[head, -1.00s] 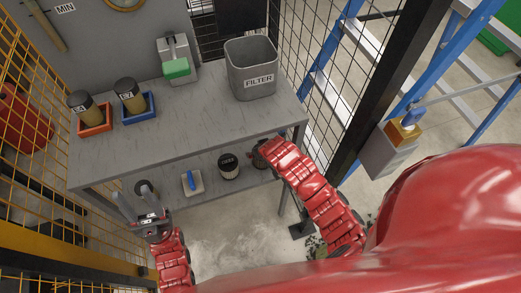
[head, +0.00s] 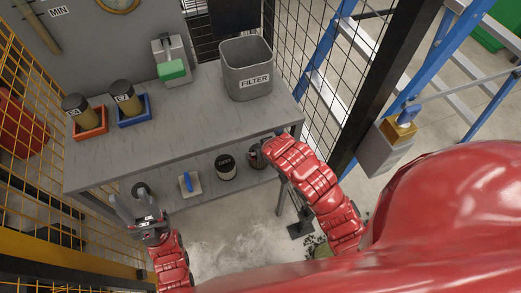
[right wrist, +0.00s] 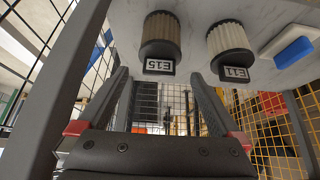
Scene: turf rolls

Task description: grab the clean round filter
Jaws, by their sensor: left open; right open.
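Two round pleated filters stand on the lower shelf. The right wrist view appears upside down. In it the filter labelled E11 (right wrist: 230,45) looks pale cream, and the one labelled E15 (right wrist: 162,38) looks darker and browner. In the head view the pale one (head: 226,167) stands left of the darker one (head: 256,156), which is partly hidden by my right arm. My right gripper (right wrist: 160,78) is open and empty, its fingers apart from both filters. My left gripper (head: 130,205) is open and empty at the bench's front left.
On the bench top (head: 190,125) are two canisters in a red tray (head: 90,123) and a blue tray (head: 134,110), and a grey FILTER bin (head: 246,80). Mesh fences stand on both sides.

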